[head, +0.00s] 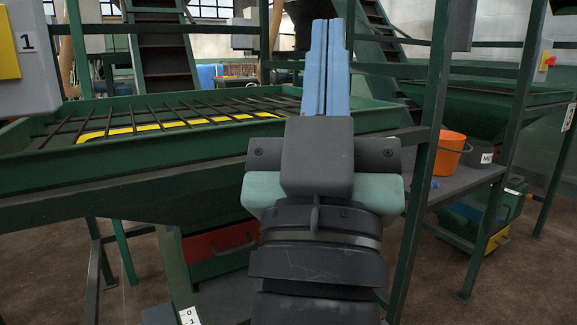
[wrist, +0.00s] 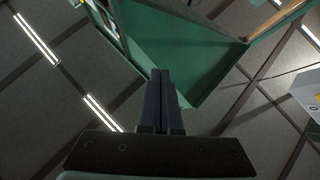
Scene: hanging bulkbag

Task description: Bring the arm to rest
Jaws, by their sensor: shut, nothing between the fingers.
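My gripper (head: 327,25) stands upright in the middle of the head view, its two long blue fingers side by side and pointing up. It is shut and nothing shows between the fingers. In the wrist view the shut fingers (wrist: 160,75) point toward a green panel-like structure (wrist: 180,45) under the ceiling. My arm below the gripper hides part of the green hopper and the frame behind it.
A green hopper (head: 60,180) with a bar grate (head: 180,112) spans the left. A green post (head: 425,150) stands close at right. An orange bucket (head: 450,152) sits on a grey shelf (head: 455,182). A grey box (head: 28,65) is at far left. Brown floor (head: 540,270) is open at right.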

